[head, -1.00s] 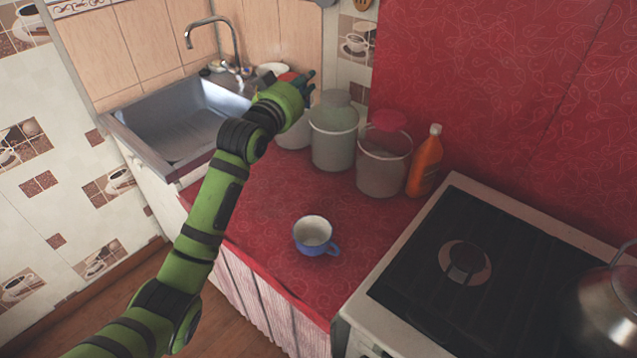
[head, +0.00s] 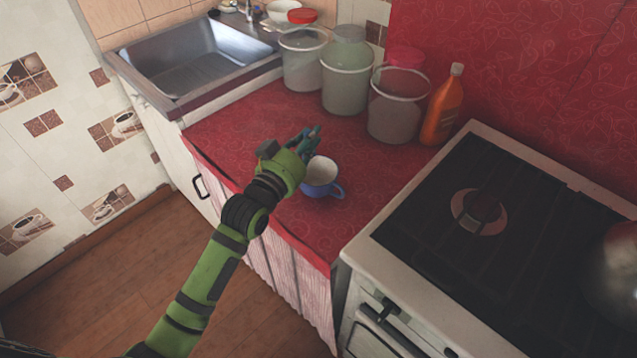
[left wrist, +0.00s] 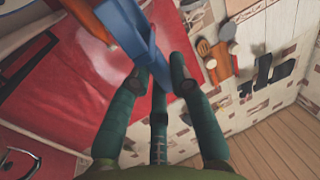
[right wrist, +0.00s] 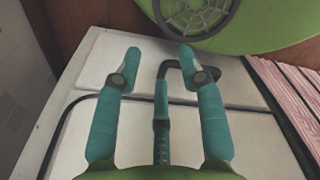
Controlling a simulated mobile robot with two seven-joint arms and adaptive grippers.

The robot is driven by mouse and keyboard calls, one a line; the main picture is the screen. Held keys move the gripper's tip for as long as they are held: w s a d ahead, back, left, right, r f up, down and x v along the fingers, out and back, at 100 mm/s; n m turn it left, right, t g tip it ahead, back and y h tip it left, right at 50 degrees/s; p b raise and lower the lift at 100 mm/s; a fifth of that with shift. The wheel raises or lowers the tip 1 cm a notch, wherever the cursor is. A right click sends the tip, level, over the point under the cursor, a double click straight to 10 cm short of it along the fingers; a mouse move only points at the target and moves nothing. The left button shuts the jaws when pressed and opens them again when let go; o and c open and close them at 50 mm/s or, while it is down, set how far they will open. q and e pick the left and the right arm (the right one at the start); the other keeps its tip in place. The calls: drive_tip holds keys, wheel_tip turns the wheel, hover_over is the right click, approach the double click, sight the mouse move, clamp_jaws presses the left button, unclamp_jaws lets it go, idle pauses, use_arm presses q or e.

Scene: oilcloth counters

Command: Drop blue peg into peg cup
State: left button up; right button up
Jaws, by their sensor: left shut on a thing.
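The blue cup (head: 321,177) with a handle stands upright on the red counter, its pale inside showing. My left gripper (head: 311,138) is over the counter just behind and left of the cup, overlapping its edge in the head view. In the left wrist view the left gripper (left wrist: 161,76) is shut on the blue peg (left wrist: 124,26), which sticks out past the fingertips. The peg is hard to make out in the head view. My right gripper (right wrist: 160,52) shows only in the right wrist view, open and empty.
Several lidded buckets, one of them green (head: 347,80), and an orange bottle (head: 443,105) stand at the back of the counter (head: 225,130). A stove (head: 440,220) with a kettle (head: 612,275) is on the right, a metal sink (head: 190,65) at the back left.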

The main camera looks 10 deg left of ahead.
use_arm(q)
wheel_tip(320, 180, down, 5)
drive_tip(key=b, duration=0.5)
drive_tip(key=o, duration=0.9)
drive_tip(key=shift+o, duration=0.2)
drive_tip(key=v, duration=1.2)
